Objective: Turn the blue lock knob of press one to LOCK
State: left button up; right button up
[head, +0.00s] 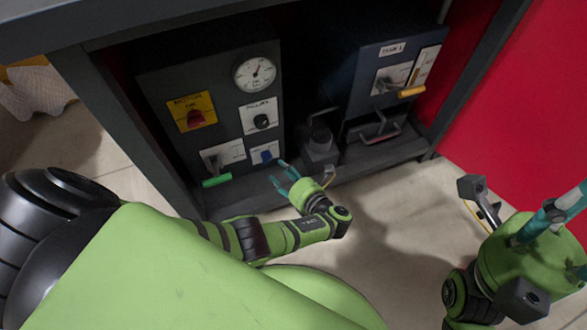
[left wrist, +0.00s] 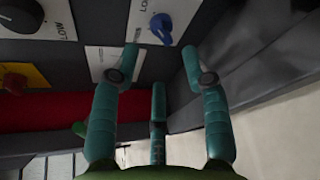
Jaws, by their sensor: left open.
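The blue lock knob (head: 266,155) sits on a white label plate low on the front of the dark left-hand press unit. In the left wrist view the blue knob (left wrist: 160,28) is just beyond my fingertips, between the two outer ones, with a gap. Its label is partly cut off, so its setting cannot be read. My left gripper (head: 285,176) is open and empty, just below and right of the knob; its teal fingers also show in the left wrist view (left wrist: 160,66). My right gripper (head: 560,214) is partly cut off at the right edge, its opening unclear.
The same panel carries a dial gauge (head: 256,73), a red knob on a yellow plate (head: 192,113), a black knob (head: 262,121) and a green-handled lever (head: 216,181). A second dark unit (head: 358,71) with an orange-handled lever (head: 411,91) stands to the right. Open floor lies in front.

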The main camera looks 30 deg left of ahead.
pick_arm(q)
jog(key=v, duration=0.5)
jog(key=shift+r, duration=0.1)
dwell(0.3)
